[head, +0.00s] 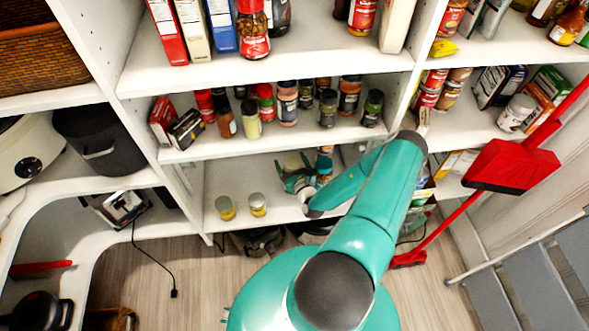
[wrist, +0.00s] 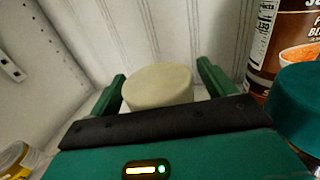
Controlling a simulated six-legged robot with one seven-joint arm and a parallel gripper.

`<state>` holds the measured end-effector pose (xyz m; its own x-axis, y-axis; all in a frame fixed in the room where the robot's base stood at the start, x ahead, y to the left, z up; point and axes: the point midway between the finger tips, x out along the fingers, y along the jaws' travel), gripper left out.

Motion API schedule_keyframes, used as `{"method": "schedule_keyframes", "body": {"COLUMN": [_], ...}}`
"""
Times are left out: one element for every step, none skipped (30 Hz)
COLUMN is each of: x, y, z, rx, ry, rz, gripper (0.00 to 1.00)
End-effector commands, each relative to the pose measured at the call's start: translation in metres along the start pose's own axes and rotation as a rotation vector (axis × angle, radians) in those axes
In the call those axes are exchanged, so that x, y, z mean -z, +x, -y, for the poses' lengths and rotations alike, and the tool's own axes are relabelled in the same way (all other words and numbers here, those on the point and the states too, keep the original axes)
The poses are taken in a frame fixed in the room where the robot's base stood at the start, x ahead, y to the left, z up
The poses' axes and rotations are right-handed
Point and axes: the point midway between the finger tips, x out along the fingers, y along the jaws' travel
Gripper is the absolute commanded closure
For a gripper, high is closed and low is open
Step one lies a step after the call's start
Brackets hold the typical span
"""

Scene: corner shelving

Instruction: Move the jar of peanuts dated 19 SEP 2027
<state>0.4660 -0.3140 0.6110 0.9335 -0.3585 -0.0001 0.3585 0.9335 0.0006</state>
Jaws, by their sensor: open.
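My gripper (head: 294,178) is low over the lower middle shelf, with its fingers open. In the wrist view a jar with a cream lid (wrist: 157,86) stands between the two green fingers, with a small gap visible on the right. Its body is hidden by my gripper, so I cannot see its contents. Two small jars with yellowish labels, a left one (head: 226,208) and a right one (head: 257,205), stand on the same shelf, left of my gripper. One yellow-labelled jar (wrist: 17,160) shows at the wrist view's lower left. No date is readable on any jar.
A brown-labelled can (wrist: 283,45) and a teal-lidded container (wrist: 300,100) stand close to the right of my gripper. The shelf above holds several spice jars (head: 287,103). The lower shelf's left part (head: 225,178) is bare behind the two small jars. A red dustpan (head: 510,165) is at right.

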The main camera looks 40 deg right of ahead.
Motion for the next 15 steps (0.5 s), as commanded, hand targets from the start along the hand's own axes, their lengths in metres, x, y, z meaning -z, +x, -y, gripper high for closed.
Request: {"method": "schedule_keyframes", "body": {"x": [0.0001, 0.0001, 0.0001, 0.0001, 0.0001, 0.0000, 0.0000, 0.0000, 0.0000, 0.0000, 0.0000, 0.0000, 0.0000, 0.0000, 0.0000], "y": [0.0018, 0.0023, 0.0026, 0.0027, 0.0026, 0.0025, 0.0025, 0.0024, 0.0024, 0.0024, 0.0023, 0.0023, 0.0023, 0.0022, 0.0022], "z": [0.0000, 0.0001, 0.0001, 0.0001, 0.0001, 0.0001, 0.0001, 0.0001, 0.0001, 0.0001, 0.0001, 0.0001, 0.0001, 0.0001, 0.0001], "rx": [0.000, 0.000, 0.000, 0.000, 0.000, 0.000, 0.000, 0.000, 0.000, 0.000, 0.000, 0.000, 0.000, 0.000, 0.000], "ry": [0.000, 0.000, 0.000, 0.000, 0.000, 0.000, 0.000, 0.000, 0.000, 0.000, 0.000, 0.000, 0.000, 0.000, 0.000], "rz": [0.000, 0.000, 0.000, 0.000, 0.000, 0.000, 0.000, 0.000, 0.000, 0.000, 0.000, 0.000, 0.000, 0.000, 0.000], "gripper": [0.17, 0.17, 0.17, 0.17, 0.17, 0.17, 0.17, 0.17, 0.17, 0.23, 0.29, 0.37, 0.43, 0.49, 0.57]}}
